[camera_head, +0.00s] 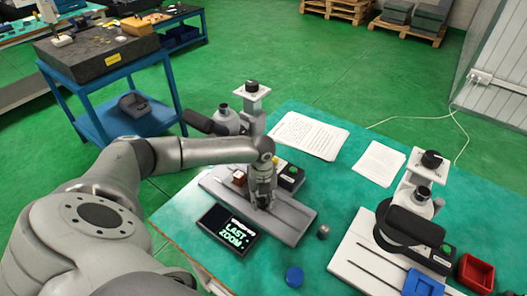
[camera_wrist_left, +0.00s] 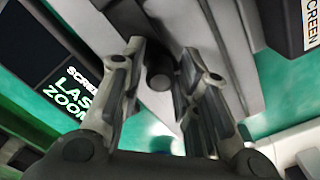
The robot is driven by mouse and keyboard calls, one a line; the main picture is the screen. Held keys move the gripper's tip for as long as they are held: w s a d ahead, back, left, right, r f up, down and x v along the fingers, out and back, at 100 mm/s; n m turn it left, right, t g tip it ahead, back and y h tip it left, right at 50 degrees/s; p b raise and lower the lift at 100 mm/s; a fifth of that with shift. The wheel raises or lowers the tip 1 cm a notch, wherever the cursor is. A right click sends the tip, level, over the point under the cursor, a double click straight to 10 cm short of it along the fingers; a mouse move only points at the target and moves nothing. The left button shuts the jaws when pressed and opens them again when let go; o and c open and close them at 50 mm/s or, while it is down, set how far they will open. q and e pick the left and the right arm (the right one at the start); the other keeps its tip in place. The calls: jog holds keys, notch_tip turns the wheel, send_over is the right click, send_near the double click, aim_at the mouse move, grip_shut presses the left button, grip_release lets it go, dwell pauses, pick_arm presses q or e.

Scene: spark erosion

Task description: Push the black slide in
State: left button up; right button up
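My left gripper (camera_head: 262,200) points down over the grey base (camera_head: 290,219) of the left measuring device. In the left wrist view its fingers (camera_wrist_left: 160,70) are spread apart, with a dark round-ended part (camera_wrist_left: 160,77) showing between them. I cannot tell whether the fingers touch this part, or whether it is the black slide. In the head view my gripper and forearm hide much of that spot. A black screen (camera_head: 228,232) with bright "LAST ZOOM" lettering lies beside the base. It also shows in the left wrist view (camera_wrist_left: 35,45). My right gripper is not in view.
A second device with a white base (camera_head: 350,258) stands at the right, near a blue box (camera_head: 422,284) and a red bin (camera_head: 476,273). A blue round cap (camera_head: 294,277) and a small grey cylinder (camera_head: 323,232) are on the green table. Papers (camera_head: 310,136) lie behind.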

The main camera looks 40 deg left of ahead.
pick_arm(q)
jog(key=shift+o, duration=0.7)
jog(key=shift+d, duration=0.1)
jog(key=shift+r, duration=0.15)
notch_tip(320, 180, up, 12)
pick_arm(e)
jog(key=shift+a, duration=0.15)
